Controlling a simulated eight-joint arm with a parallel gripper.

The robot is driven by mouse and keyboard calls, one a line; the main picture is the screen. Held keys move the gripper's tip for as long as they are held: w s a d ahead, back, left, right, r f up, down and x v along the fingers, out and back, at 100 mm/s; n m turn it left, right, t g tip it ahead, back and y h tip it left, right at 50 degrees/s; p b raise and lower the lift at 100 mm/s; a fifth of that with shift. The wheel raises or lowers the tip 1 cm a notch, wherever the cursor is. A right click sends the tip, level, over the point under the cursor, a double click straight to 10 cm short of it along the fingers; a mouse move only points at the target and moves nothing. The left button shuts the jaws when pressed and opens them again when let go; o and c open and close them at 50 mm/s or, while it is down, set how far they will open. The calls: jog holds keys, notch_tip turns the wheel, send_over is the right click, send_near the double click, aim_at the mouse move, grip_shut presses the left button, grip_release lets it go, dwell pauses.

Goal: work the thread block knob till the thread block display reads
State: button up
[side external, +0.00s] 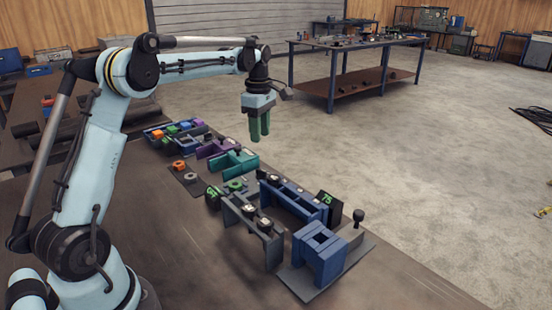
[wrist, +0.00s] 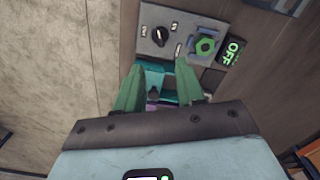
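In the wrist view, a black round knob (wrist: 160,36) with a white pointer mark sits on a grey panel (wrist: 178,14) with small labels. Beside it on the panel is a blue-grey block with a green hexagonal piece (wrist: 205,46). A dark display (wrist: 232,52) at its right reads OFF in green; a display reading OFF also shows in the side view (side external: 211,192). My gripper (wrist: 157,68) has its green fingers apart with nothing between them. In the side view my gripper (side external: 259,130) points down above the row of fixtures, clear of them.
A teal fixture (side external: 232,163) lies below my fingers in the wrist view. Along the bench stand purple, blue and grey fixtures, a blue block (side external: 319,252), a black-knobbed post (side external: 358,216) and a display reading 75 (side external: 326,198). The bench front is clear.

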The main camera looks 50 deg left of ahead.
aim_at(261, 170)
notch_tip(261, 170, down, 12)
jog(key=shift+r, duration=0.2)
dwell(0.4)
grip_shut()
